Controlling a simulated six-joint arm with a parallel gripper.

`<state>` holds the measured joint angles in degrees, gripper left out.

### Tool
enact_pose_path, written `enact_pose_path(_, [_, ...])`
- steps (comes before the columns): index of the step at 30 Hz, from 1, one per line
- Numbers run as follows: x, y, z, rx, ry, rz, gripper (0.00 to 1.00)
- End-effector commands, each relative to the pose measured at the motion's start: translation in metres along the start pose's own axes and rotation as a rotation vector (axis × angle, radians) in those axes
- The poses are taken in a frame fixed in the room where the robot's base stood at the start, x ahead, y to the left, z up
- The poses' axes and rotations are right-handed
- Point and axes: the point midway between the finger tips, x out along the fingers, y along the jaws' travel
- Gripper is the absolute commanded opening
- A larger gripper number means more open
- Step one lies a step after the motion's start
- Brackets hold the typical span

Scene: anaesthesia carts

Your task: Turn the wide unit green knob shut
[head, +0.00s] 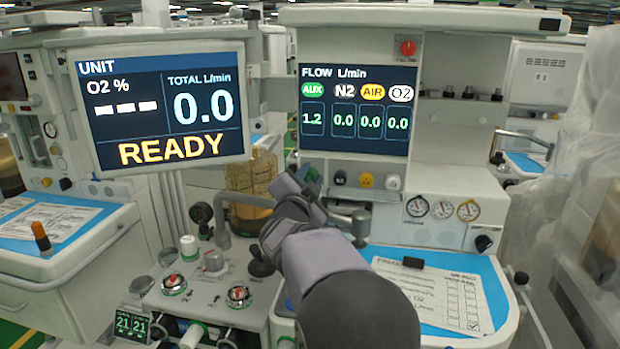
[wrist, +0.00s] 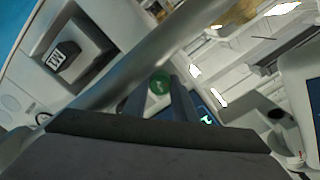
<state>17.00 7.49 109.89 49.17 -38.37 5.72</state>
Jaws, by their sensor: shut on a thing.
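The wide unit is the one whose screen (head: 353,110) is headed FLOW L/min. The screen reads AUX 1.2 and 0.0 for N2, AIR and O2. The green knob (head: 311,174) is at the left end of the knob row below the screen, partly hidden behind my gripper (head: 308,183). In the wrist view the green knob (wrist: 159,83) shows between the tips of my two dark fingers (wrist: 160,92). My gripper is shut on it. The exact finger contact is hard to see in the head view.
A metal pipe (head: 249,199) passes near my gripper. Another unit's READY screen (head: 160,108) stands left. A clipboard sheet (head: 440,297) lies on the blue worktop.

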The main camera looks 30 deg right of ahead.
Motion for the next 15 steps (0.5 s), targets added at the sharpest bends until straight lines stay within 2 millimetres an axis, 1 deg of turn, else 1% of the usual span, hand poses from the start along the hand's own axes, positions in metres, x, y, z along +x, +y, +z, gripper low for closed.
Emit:
enact_pose_path(1, [0.0, -0.0003, -0.0001, 0.0, 0.0, 0.0, 0.29])
enact_pose_path(2, [0.0, -0.0003, -0.0001, -0.001, 0.0, 0.0, 0.33])
enact_pose_path(11, [-0.0006, -0.0003, 0.0, -0.001, 0.0, -0.001, 0.33])
enact_pose_path(15, [-0.0076, -0.0005, 0.0001, -0.001, -0.001, -0.001, 0.33])
